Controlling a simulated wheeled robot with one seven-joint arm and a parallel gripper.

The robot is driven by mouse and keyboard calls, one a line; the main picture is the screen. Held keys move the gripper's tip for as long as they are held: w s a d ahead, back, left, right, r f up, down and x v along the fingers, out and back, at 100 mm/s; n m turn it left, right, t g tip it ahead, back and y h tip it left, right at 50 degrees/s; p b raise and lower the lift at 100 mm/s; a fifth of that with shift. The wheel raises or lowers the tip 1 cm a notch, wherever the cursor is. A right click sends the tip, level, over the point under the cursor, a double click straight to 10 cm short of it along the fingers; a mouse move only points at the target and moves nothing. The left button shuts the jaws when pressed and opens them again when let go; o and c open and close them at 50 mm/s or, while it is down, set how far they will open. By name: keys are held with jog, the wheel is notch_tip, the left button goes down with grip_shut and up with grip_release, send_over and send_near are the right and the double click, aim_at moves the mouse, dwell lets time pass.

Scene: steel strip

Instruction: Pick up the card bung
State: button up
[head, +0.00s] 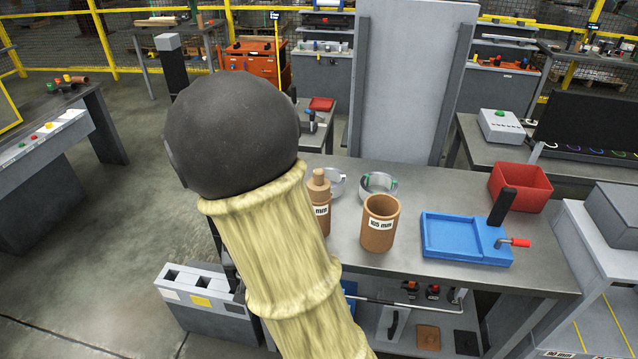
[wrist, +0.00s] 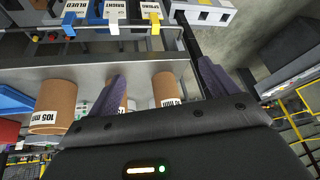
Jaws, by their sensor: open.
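A brown card piece with a narrower knob on top, which looks like the card bung (head: 318,186), stands on the steel bench, partly hidden behind my arm. A "mm" label shows on the brown body below the knob. I cannot tell if the bung is separate from that body. The wrist view is tilted nearly upside down. My gripper (wrist: 160,70) is open there, with two dark purple fingers apart. A brown card cylinder (wrist: 165,88) shows beyond, between the fingers in the picture, apparently not touched. Another label is partly hidden behind the left finger. The head view hides my gripper behind the arm.
An open card tube marked 105 mm (head: 379,225) stands right of the bung and in the wrist view (wrist: 52,104). A blue tray fixture (head: 450,238) with a red handle and a red bin (head: 520,187) stand right. A tall grey panel (head: 410,80) rises behind.

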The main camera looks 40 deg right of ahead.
jog(key=w+d+m+t+h+p, duration=0.1)
jog(key=w+d+m+h, duration=0.25)
jog(key=d, duration=0.35)
jog(key=m+h+p, duration=0.1)
jog(key=m+h, duration=0.2)
jog(key=h, duration=0.3)
send_near(318, 187)
jog(key=s+a, duration=0.1)
jog(key=a, duration=0.2)
jog(key=shift+a+r+t, duration=0.25)
jog(key=shift+r+t, duration=0.05)
jog(key=shift+r, duration=0.1)
jog(key=p+x, duration=0.3)
jog(key=x, duration=0.9)
jog(key=shift+d, duration=0.2)
